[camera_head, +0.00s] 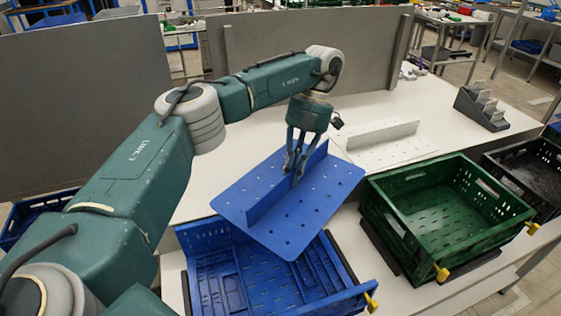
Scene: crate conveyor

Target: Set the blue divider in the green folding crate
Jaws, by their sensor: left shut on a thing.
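The blue divider (318,205) is a flat perforated plate with an upright fin along its middle. My left gripper (297,176) is shut on that fin and holds the divider, tilted, above the back edge of a blue crate. The green folding crate (376,215) stands open to the right of the divider, apart from it. Its perforated floor is visible and looks empty. My right gripper is not in view.
The blue crate (196,268) stands in front, under the divider. A white divider (385,145) lies on the white table behind. A black crate (525,172) is at the right. A grey holder (482,107) stands at the back right. Grey panels (310,50) close off the back.

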